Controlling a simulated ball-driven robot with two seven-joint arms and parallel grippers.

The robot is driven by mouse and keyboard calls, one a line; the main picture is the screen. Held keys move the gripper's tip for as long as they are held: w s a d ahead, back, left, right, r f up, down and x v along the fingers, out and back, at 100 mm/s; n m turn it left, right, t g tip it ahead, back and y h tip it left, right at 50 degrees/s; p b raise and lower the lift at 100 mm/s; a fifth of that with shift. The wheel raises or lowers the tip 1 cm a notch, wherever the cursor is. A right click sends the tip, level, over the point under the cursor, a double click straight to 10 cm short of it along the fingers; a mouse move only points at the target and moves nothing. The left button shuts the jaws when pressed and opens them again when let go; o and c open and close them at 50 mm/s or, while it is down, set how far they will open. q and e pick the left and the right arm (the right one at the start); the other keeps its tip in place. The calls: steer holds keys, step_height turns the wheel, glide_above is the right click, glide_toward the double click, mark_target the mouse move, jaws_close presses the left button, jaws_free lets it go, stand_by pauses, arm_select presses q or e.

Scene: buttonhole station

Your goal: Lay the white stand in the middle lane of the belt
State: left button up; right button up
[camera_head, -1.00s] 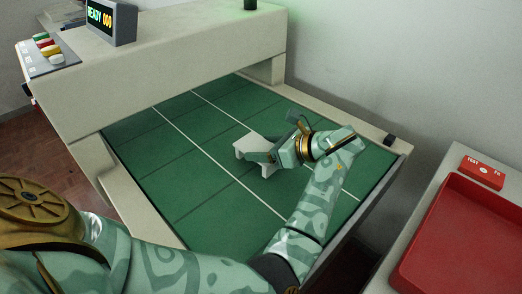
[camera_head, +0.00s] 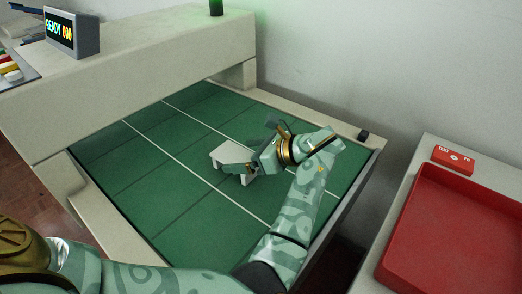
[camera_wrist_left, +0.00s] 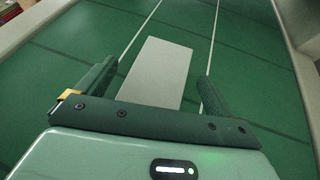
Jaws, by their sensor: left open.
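The white stand (camera_head: 222,153) rests on the green belt (camera_head: 185,200), between the two white lane lines, so in the middle lane. In the left wrist view its pale flat top (camera_wrist_left: 158,62) lies between the fingers. My left gripper (camera_head: 240,168) is open and low over the belt at the stand. One finger is on each side of it in the wrist view, with green belt showing between the stand and the right finger. The gripper hides part of the stand in the head view. My right gripper is not in view.
A beige housing (camera_head: 130,75) spans the belt at the back left, with a display (camera_head: 72,34) reading READY 000. A red tray (camera_head: 450,235) and a red box (camera_head: 453,159) sit on a side table at right. Belt around the stand is clear.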

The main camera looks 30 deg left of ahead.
arm_select(q)
steer(key=p+v, duration=0.1)
steer(key=v, duration=0.2)
steer(key=r+p+v, duration=0.1)
steer(key=v, duration=0.2)
steer(key=shift+d+r+p, duration=0.1)
steer(key=shift+p, duration=0.2)
steer(key=v, duration=0.1)
steer(key=p+v, duration=0.1)
steer(key=v, duration=0.2)
steer(key=shift+w+d+f+p, duration=0.1)
steer(key=shift+d+f+p, duration=0.15)
steer(key=shift+d+p, duration=0.1)
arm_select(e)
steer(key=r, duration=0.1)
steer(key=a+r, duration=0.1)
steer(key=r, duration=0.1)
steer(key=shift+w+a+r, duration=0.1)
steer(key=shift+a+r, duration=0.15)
